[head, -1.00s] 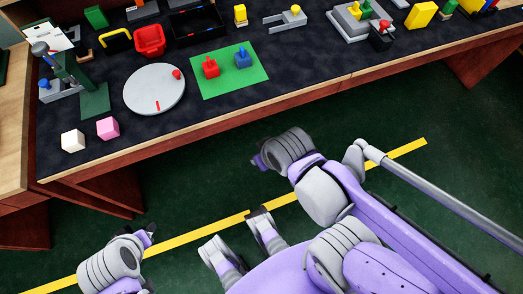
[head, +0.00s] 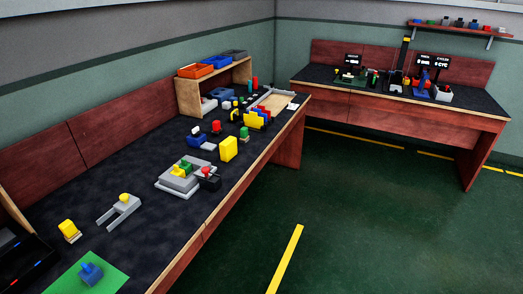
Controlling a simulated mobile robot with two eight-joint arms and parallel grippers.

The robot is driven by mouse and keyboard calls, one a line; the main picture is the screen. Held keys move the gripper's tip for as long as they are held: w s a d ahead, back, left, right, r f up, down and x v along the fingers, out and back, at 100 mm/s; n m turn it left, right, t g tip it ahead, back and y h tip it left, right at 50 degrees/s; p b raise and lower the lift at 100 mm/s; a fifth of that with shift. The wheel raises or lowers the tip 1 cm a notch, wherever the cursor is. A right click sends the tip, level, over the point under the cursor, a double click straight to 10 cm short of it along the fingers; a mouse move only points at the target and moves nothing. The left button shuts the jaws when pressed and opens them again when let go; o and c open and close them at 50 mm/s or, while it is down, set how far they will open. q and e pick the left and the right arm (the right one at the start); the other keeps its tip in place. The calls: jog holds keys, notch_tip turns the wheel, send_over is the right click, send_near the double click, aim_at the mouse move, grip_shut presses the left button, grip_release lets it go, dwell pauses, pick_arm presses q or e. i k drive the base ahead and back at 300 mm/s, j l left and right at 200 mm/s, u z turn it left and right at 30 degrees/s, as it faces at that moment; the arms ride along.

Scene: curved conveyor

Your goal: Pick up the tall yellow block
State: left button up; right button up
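A tall yellow block (head: 228,149) stands upright on the dark top of the long workbench, near its front edge and about midway along it. It is clear of the grey fixture to its left and of the smaller pieces behind it. Neither of my grippers shows in the head view now, so their state is hidden.
A grey fixture (head: 181,178) with green and yellow parts and a dark box with a red knob (head: 208,178) sit nearer. A second workbench (head: 400,120) is at the back right. The green floor (head: 350,210) is open.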

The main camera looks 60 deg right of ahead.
aim_at(228, 149)
jog(key=z, duration=1.95)
